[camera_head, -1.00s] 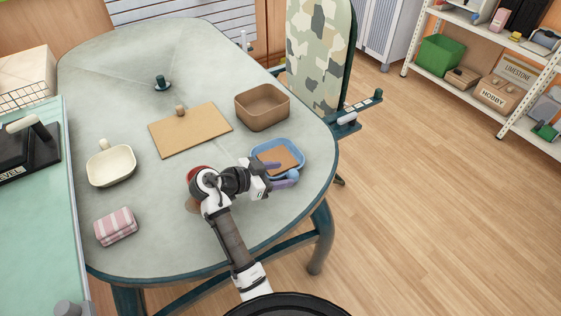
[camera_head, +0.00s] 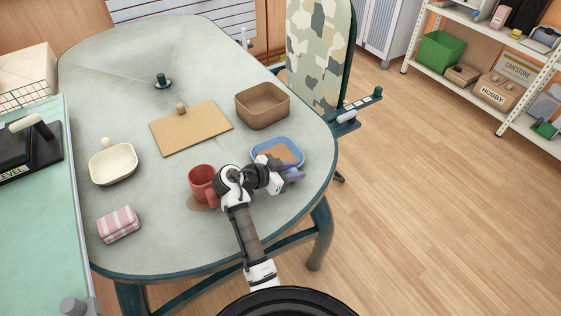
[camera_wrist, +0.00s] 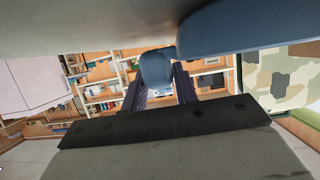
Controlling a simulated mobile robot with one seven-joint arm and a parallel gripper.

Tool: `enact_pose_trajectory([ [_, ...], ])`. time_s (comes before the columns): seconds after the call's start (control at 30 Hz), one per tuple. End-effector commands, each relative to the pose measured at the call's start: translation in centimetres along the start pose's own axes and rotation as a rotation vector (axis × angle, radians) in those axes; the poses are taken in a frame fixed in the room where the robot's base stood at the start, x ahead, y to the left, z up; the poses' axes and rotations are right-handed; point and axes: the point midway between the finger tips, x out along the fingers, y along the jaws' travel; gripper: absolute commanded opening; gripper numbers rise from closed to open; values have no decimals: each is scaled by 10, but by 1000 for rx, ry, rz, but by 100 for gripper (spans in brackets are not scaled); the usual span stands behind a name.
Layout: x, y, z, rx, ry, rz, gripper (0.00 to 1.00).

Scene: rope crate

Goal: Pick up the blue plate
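The blue plate (camera_head: 297,147) is a shallow, rounded dish on the table near its right edge, with a brown patch inside. In the wrist view its blue underside or rim (camera_wrist: 235,30) crosses the top, with a rounded blue handle (camera_wrist: 157,70) below it. My gripper (camera_head: 292,172) is at the near side of the plate. Its purple fingers (camera_wrist: 159,82) stand apart, one on each side of the handle. Whether they press on it I cannot tell. In the head view the fingers hide most of the handle.
A red mug (camera_head: 201,180) stands just left of my wrist. A brown bin (camera_head: 262,118) is behind the plate. A board (camera_head: 190,130), a cream dish (camera_head: 113,182) and a striped cloth (camera_head: 119,224) lie further left. A camouflage-covered board (camera_head: 320,50) stands beyond the table.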

Motion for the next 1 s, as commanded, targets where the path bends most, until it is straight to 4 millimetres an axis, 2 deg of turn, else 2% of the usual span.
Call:
enact_pose_trajectory([
  [0.03, 0, 0, 0, 0, 0, 0, 17],
  [0.17, 0, 0, 0, 1, 0, 0, 0],
  [0.47, -1, 0, -2, 2, 1, -1, 0],
  [0.63, -6, -1, -14, 4, 3, -3, 0],
  [0.77, -14, -1, -33, 7, 3, -5, 0],
  [0.87, -24, -2, -56, 9, 4, -7, 0],
  [1.0, -40, -2, -96, 10, 5, -6, 0],
])
